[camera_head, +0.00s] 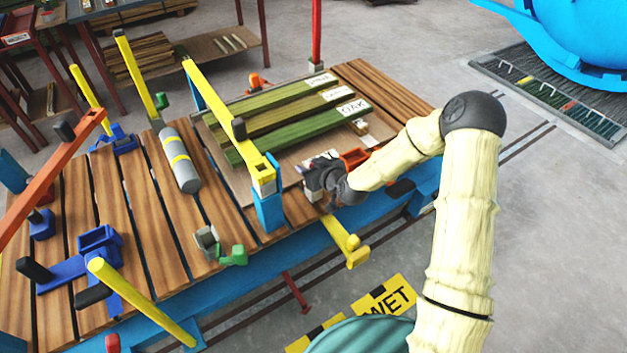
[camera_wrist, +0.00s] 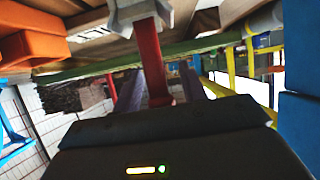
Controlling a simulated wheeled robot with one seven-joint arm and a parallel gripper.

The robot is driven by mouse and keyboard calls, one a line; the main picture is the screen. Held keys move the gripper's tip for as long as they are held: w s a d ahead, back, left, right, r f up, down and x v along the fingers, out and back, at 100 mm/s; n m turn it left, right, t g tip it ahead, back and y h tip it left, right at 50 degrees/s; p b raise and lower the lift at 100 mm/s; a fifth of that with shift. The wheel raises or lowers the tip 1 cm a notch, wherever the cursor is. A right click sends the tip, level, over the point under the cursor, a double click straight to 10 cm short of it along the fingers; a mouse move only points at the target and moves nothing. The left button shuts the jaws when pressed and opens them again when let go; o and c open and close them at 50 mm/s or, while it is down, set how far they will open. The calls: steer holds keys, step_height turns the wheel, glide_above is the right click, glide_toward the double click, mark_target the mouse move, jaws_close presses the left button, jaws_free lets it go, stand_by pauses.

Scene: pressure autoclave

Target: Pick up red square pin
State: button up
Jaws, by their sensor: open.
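The red square pin (camera_wrist: 152,65) shows in the wrist view as a red bar running from a light grey fitting (camera_wrist: 140,14) down between my two dark purple fingers. My gripper (camera_wrist: 161,92) is open around the bar in that picture. I cannot tell whether either finger touches it. The bar's lower end is hidden behind my dark gripper body. In the head view my gripper (camera_head: 310,172) is low over the table's near right side, beside the blue post. I cannot make out the pin clearly there, as my gripper and wrist cover that spot.
The slatted table (camera_head: 140,215) carries green planks (camera_head: 290,118), a grey cylinder (camera_head: 180,160) and a blue post (camera_head: 268,205) under a yellow bar (camera_head: 232,125). An orange part (camera_head: 355,158) is close to my wrist. A red post (camera_head: 316,30) stands at the far edge.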

jaws_close()
steer(key=shift+r, duration=0.1)
stand_by(0.3)
step_height(320, 180, up, 18)
steer(key=p, duration=0.1)
stand_by(0.3)
stand_by(0.4)
